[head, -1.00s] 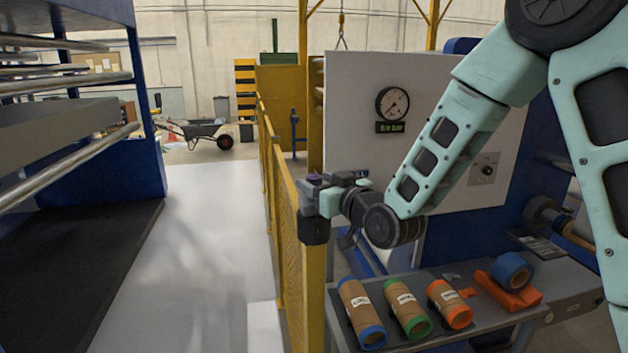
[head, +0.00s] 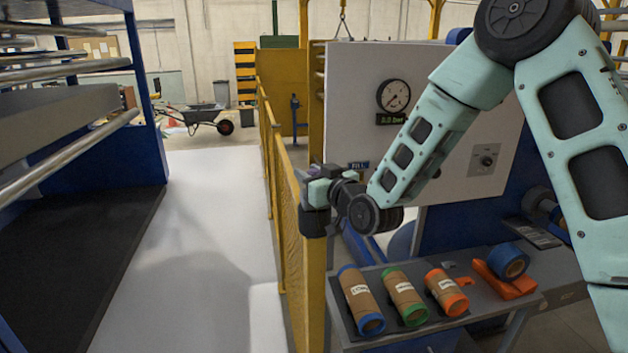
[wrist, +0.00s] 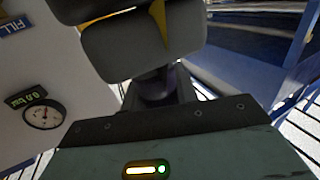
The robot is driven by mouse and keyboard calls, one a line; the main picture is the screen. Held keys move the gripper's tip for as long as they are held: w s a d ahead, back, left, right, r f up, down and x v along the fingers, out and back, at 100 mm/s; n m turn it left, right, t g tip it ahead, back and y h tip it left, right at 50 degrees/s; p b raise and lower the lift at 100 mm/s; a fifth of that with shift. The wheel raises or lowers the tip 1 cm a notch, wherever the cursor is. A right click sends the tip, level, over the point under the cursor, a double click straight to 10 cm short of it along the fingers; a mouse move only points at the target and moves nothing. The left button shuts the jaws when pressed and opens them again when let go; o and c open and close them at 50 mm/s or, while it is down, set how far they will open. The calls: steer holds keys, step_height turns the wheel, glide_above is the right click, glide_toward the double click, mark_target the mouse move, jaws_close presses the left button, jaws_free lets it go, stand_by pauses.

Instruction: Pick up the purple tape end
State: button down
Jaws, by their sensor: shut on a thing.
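My gripper (head: 312,180) is at the top of the near yellow post, beside its black cap (head: 314,222). It is shut on the purple tape end, a small dark purple, rounded piece (wrist: 158,88) that shows between the jaws in the wrist view. The grey finger blocks hide much of it there. In the head view only a trace of purple shows at the jaws. I cannot tell whether the piece still touches the post cap.
A yellow fence (head: 284,200) runs back beside a pale walkway (head: 205,230). A white panel with a gauge (head: 393,95) stands behind my arm. Cardboard rolls with blue, green and orange ends, such as the blue-ended one (head: 360,298), lie on a grey bench at lower right.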

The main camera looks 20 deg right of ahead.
steer(key=shift+r, duration=0.1)
step_height(320, 180, up, 10)
steer(key=b, duration=0.4)
stand_by(0.5)
